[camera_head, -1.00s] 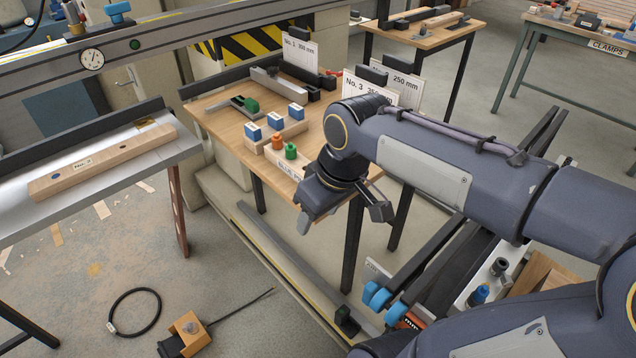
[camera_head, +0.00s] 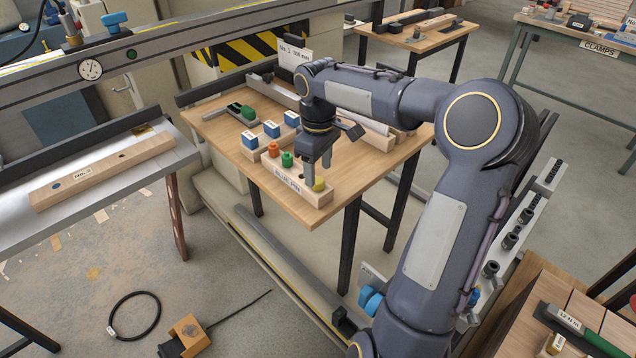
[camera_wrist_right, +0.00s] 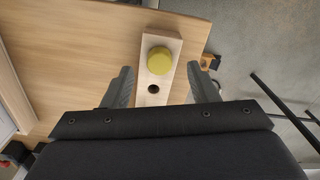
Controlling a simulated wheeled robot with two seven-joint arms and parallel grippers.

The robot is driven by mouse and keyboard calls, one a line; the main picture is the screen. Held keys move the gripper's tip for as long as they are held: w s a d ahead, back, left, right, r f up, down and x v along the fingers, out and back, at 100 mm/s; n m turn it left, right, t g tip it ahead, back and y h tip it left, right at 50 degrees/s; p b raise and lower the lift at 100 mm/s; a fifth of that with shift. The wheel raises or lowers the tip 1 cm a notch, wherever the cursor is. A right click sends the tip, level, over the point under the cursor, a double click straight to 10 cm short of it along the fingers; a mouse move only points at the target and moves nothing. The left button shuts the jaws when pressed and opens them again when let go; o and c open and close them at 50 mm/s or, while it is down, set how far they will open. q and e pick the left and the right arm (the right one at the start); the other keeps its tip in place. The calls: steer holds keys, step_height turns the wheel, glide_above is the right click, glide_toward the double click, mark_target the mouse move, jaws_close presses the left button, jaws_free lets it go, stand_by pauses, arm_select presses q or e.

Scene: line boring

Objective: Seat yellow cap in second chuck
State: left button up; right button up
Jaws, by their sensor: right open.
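The yellow cap (camera_head: 318,184) sits at the near right end of a pale wooden block (camera_head: 290,186) labelled "BLUE PIN" on the wooden table. In the right wrist view the yellow cap (camera_wrist_right: 159,60) is round, with a dark hole in the block beside it. My right gripper (camera_head: 318,170) is open, pointing down over that end of the block. In the wrist view its fingers (camera_wrist_right: 160,70) lie on either side of the block, with the cap between their tips in the picture; the height gap is unclear. I cannot tell which thing is the second chuck. My left gripper is out of view.
An orange cap (camera_head: 272,149) and a green cap (camera_head: 287,159) stand on the same block. Blue-and-white blocks (camera_head: 271,129) stand behind. A rail with dark round fittings (camera_head: 510,240) lies at right. A bench with a wooden bar (camera_head: 105,172) is at left.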

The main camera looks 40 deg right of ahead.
mark_target(318, 180)
steer(key=shift+w+f, duration=0.1)
steer(key=shift+f, duration=1.45)
steer(key=shift+c, duration=0.4)
steer(key=c, duration=1)
steer(key=shift+o, duration=0.2)
steer(key=shift+r, duration=0.1)
